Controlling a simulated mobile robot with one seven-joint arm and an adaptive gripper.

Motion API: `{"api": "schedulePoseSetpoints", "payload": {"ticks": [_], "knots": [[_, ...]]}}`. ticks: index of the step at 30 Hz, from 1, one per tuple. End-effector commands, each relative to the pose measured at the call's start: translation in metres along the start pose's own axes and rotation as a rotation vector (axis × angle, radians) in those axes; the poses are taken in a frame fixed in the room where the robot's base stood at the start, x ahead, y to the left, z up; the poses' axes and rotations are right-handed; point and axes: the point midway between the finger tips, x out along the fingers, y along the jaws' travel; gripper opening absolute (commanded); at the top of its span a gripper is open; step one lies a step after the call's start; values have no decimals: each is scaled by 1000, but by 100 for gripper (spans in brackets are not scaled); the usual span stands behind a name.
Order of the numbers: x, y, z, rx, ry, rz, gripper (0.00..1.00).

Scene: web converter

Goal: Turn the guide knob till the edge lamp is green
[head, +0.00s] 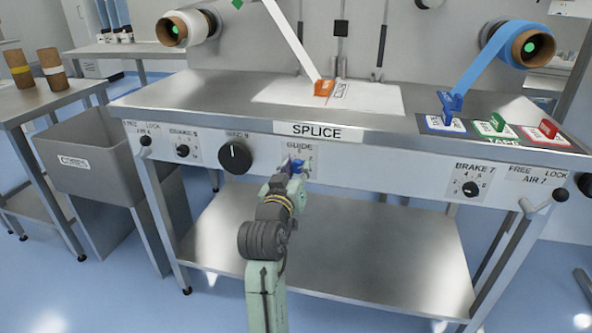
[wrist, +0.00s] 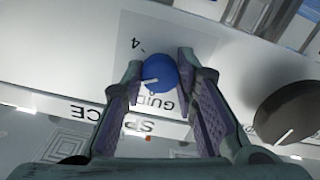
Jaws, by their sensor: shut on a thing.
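The guide knob (wrist: 160,74) is small and blue with a white pointer mark, on the front panel under the word GUIDE. In the wrist view its mark points left, and a figure 4 is printed beside it. My gripper (wrist: 160,64) has one finger on each side of the knob and is shut on it. In the head view my gripper (head: 297,168) reaches the panel below the GUIDE label (head: 299,146) and mostly hides the knob. I cannot pick out a lamp marked as the edge lamp in either view.
A larger black knob (head: 235,157) sits left of the guide knob; it also shows in the wrist view (wrist: 290,112). BRAKE knobs (head: 182,151) (head: 470,189) and air levers (head: 534,207) are farther out. The steel splice table (head: 215,101) is above, and a lower shelf (head: 330,255) is clear.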

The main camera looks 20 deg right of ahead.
Motion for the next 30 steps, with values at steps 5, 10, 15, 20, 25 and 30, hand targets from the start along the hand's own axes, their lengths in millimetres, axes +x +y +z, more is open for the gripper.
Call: {"api": "schedulePoseSetpoints", "payload": {"ticks": [5,10,15,20,25,30], "knots": [[1,0,-2,6,4,0,0],[1,0,-2,5,4,0,0],[0,0,-2,4,4,0,36],[0,0,-1,4,3,0,47],[0,0,-1,4,2,0,47],[-3,0,-1,4,2,0,47]]}}
